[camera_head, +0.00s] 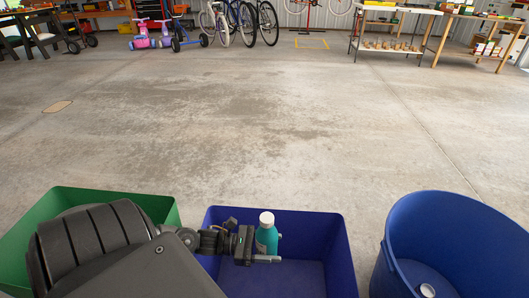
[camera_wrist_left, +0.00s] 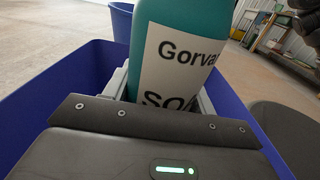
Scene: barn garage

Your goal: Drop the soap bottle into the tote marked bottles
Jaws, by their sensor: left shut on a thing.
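The soap bottle (camera_head: 266,236) is teal with a white cap and stands about upright. In the left wrist view its white label (camera_wrist_left: 176,66) reads "Gorva" and "SO", the rest cut off or hidden. My left gripper (camera_head: 268,257) is shut on the bottle and holds it over the blue rectangular tote (camera_head: 335,243). The tote's blue wall also shows in the left wrist view (camera_wrist_left: 58,95). No marking on any container can be read. My right gripper is not in view.
A green tote (camera_head: 168,209) stands at the left, partly behind my left arm. A round blue bin (camera_head: 455,212) with a white-topped item inside stands at the right. Open concrete floor lies beyond; bicycles (camera_head: 243,20) and work tables (camera_head: 395,48) are far back.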

